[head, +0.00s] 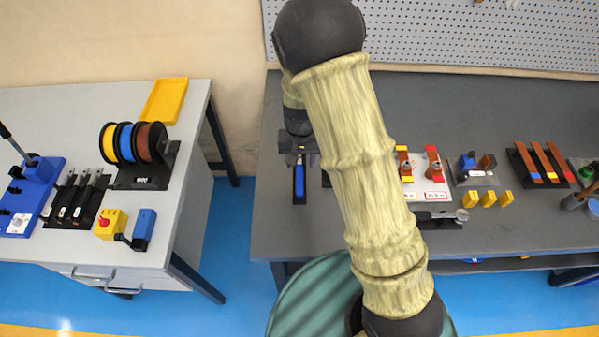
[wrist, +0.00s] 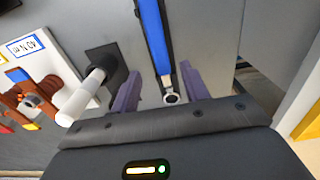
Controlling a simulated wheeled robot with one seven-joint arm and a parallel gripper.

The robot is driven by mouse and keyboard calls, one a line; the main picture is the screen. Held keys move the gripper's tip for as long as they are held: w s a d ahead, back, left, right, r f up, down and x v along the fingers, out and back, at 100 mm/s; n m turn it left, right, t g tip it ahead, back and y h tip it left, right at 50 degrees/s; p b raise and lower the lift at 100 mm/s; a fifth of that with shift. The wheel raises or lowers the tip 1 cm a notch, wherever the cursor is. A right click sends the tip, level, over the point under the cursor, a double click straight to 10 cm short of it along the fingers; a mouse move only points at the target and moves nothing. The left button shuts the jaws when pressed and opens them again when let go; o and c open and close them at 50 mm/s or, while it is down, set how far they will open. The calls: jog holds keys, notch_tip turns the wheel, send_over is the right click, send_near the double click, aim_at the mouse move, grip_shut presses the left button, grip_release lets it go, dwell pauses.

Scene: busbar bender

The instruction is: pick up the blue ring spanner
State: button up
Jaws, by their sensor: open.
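The blue ring spanner (wrist: 153,38) shows in the wrist view with its blue handle running up the picture and its metal ring end nearest my palm. In the head view its blue handle (head: 299,187) shows just below my gripper (head: 299,158), on the grey bench. In the wrist view my gripper (wrist: 160,76) is open, with one purple finger on each side of the spanner's metal end. Gaps show between the spanner and both fingers. I cannot tell the height of the fingers above the bench. My arm hides part of the bench in the head view.
A white cylinder on a black square base (wrist: 103,62) stands close left of my gripper in the wrist view. The bench (head: 500,115) holds copper bars (head: 541,160) and yellow blocks (head: 488,199) to the right. A second table (head: 60,105) stands left across a gap.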

aim_at(299, 171)
jog(key=shift+s+a+f, duration=0.1)
jog(key=shift+s+f, duration=0.05)
jog(key=shift+f, duration=1.75)
grip_shut()
